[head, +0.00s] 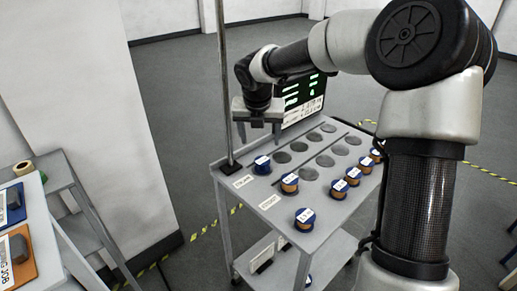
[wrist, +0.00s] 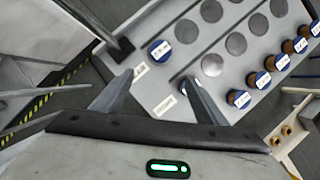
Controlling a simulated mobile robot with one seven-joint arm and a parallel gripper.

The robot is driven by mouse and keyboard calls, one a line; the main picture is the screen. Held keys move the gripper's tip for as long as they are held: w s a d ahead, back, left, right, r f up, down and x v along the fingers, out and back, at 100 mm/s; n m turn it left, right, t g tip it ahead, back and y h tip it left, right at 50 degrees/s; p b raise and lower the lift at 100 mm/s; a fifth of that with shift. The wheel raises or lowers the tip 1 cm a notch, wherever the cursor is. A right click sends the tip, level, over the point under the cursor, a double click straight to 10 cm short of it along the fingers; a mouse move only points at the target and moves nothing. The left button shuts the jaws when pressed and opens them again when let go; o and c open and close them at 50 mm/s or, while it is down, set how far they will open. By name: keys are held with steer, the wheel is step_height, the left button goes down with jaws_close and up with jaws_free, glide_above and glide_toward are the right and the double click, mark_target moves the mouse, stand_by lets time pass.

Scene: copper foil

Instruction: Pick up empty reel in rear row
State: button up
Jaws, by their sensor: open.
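A blue reel (head: 262,165) with a white label and no copper showing stands at the left end of the rear row on the grey cart top (head: 240,167). In the wrist view this reel (wrist: 160,51) lies ahead of the fingertips. My gripper (head: 259,139) is open and empty, pointing down above the cart's rear left corner. It is apart from the reel; the wrist view shows both fingers (wrist: 158,78) spread with nothing between them. A copper-wound reel (head: 289,184) stands at the left end of the other row, partly hidden behind a finger in the wrist view.
Several more copper reels (head: 339,189) line the cart's front edge. Dark round spots (head: 298,146) in both rows are bare. A thin divider runs between the rows. An upright post (head: 225,100) stands at the left corner and a screen (head: 301,98) at the back.

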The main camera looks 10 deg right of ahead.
steer(key=w, duration=0.2)
steer(key=b, duration=0.2)
glide_above(262, 160)
steer(key=s, duration=0.2)
steer(key=shift+n, duration=0.3)
steer(key=f, duration=1)
steer(key=shift+s+a+f, duration=0.15)
steer(key=shift+a+f, duration=0.1)
steer(key=shift+a, duration=0.1)
steer(key=shift+b+x, duration=0.75)
steer(key=shift+x, duration=2.3)
steer(key=shift+d+r, duration=0.1)
steer(key=c, duration=1.2)
steer(key=shift+o, duration=0.2)
